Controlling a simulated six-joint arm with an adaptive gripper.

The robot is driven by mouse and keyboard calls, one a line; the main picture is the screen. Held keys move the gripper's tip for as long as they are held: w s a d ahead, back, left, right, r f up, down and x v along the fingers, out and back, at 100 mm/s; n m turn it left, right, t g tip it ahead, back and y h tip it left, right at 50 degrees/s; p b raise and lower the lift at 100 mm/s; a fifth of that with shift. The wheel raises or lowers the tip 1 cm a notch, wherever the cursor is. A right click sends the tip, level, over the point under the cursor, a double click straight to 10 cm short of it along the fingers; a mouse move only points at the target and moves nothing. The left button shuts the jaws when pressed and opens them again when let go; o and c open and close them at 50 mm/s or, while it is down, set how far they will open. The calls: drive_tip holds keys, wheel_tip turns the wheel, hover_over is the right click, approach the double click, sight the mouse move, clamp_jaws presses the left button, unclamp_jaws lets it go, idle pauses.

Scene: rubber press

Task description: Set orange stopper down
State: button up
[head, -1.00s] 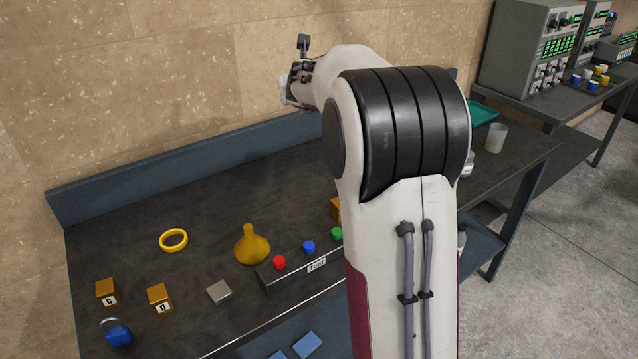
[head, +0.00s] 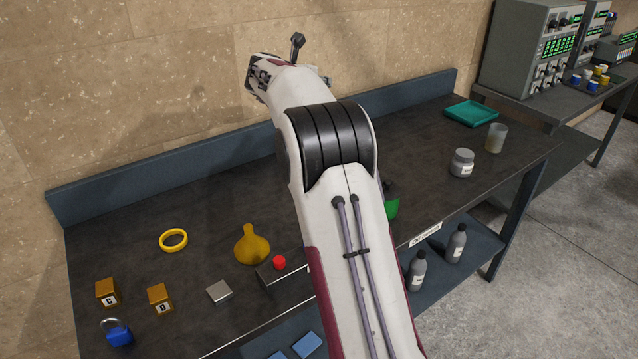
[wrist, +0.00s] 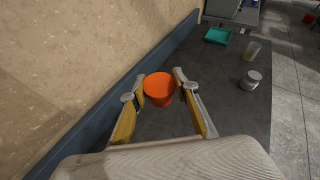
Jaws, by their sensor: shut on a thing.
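The orange stopper (wrist: 159,90) shows in the wrist view between the two fingertips of my gripper (wrist: 160,92). The gripper is shut on it, with a yellow-sided finger on either side. Dark tabletop shows around and beyond the stopper. I cannot tell how high it is above the table. In the head view my arm hides the fingertips and the stopper; only the wrist end of the arm shows, near the back wall.
In the head view, a teal tray (head: 472,113), a beaker (head: 496,138) and a grey jar (head: 462,163) stand at the right end of the table (head: 420,150). A yellow funnel (head: 251,245), yellow ring (head: 173,240) and blue padlock (head: 116,332) are at left. A raised edge (head: 410,88) runs along the back.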

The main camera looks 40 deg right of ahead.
drive_tip(key=shift+s+d+f+m+g+h, duration=0.1)
drive_tip(key=shift+d+f+m+g+h, duration=0.25)
drive_tip(key=shift+f+m+g, duration=0.4)
drive_tip(key=shift+f, duration=0.25)
wheel_tip(320, 180, down, 17)
drive_tip(key=shift+f, duration=0.2)
drive_tip(key=shift+f, duration=3.1)
drive_tip(key=shift+f, duration=1.9)
drive_tip(key=shift+f, duration=0.15)
drive_tip(key=o, duration=1.1)
